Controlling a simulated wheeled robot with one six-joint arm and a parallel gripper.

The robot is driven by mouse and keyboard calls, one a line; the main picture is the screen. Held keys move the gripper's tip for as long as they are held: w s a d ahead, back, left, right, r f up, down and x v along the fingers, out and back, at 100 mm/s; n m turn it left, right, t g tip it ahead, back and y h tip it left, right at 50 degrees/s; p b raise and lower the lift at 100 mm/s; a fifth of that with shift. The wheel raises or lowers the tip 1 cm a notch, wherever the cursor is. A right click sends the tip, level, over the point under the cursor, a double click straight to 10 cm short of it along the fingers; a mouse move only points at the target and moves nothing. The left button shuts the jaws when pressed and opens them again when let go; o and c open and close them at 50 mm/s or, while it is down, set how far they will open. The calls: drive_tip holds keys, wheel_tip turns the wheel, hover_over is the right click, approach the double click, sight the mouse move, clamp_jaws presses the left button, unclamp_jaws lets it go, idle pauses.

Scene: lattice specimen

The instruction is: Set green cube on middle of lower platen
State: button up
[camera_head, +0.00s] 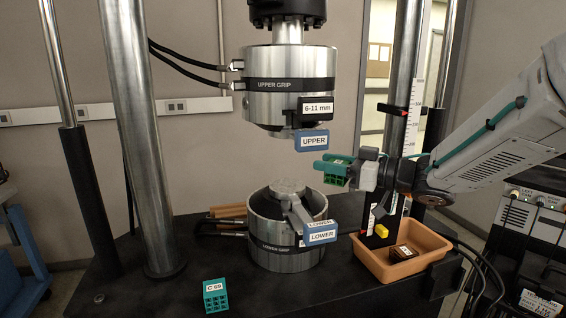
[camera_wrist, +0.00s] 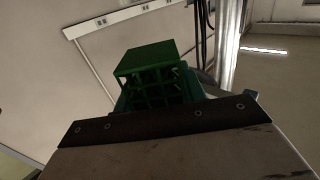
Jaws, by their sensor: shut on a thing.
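The green cube (camera_head: 335,179) is an open lattice block. My gripper (camera_head: 338,166) is shut on it and holds it in the air, to the right of the gap between the upper and lower grips. The wrist view shows the green cube (camera_wrist: 150,68) beyond the dark edge of my gripper, its lower part hidden. The lower platen (camera_head: 287,187) is a round grey metal disc inside the silver lower grip (camera_head: 284,262). No cube is seen on it. The held cube appears above and right of the platen in the head view; the exact distance cannot be told.
A blue UPPER tag (camera_head: 313,141) hangs from the upper grip (camera_head: 285,84); a blue LOWER tag (camera_head: 320,235) sits at the lower grip's front. A teal lattice cube marked C 69 (camera_head: 216,296) stands on the black bench. An orange tray (camera_head: 398,272) is at right; steel columns flank the grips.

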drive_tip(key=x, duration=1.2)
drive_tip(key=shift+a, duration=0.2)
drive_tip(key=shift+w+a+f, duration=0.15)
drive_tip(key=shift+f, duration=0.05)
drive_tip(key=shift+f, duration=0.15)
drive_tip(key=shift+f, duration=0.4)
drive_tip(key=shift+f, duration=0.1)
drive_tip(key=o, duration=0.9)
drive_tip(key=shift+f, duration=0.1)
drive_tip(key=shift+o, duration=0.2)
